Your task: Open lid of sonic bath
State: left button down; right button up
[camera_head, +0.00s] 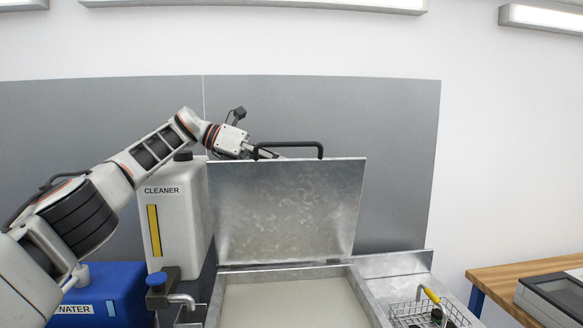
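The sonic bath (358,289) is a metal basin at the bottom centre, with pale liquid inside. Its metal lid (285,210) stands raised, roughly upright, at the back of the basin. A black handle (290,145) is at the lid's top edge. My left gripper (262,153) is at the left end of this handle, partly behind the lid's top edge. Its fingertips are largely hidden, so I cannot tell whether it is open, shut or touching the handle. My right gripper is not in view.
A white CLEANER canister (177,215) stands left of the lid, close under my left arm. A blue WATER container (110,290) is at lower left. A wire basket (425,313) sits right of the basin. A wooden table (500,280) with a grey device (556,297) is at far right.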

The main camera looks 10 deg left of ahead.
pick_arm(q)
jog(key=shift+f, duration=0.1)
dwell(0.3)
jog(key=c, duration=2.4)
grip_release()
jog(key=shift+w, duration=0.1)
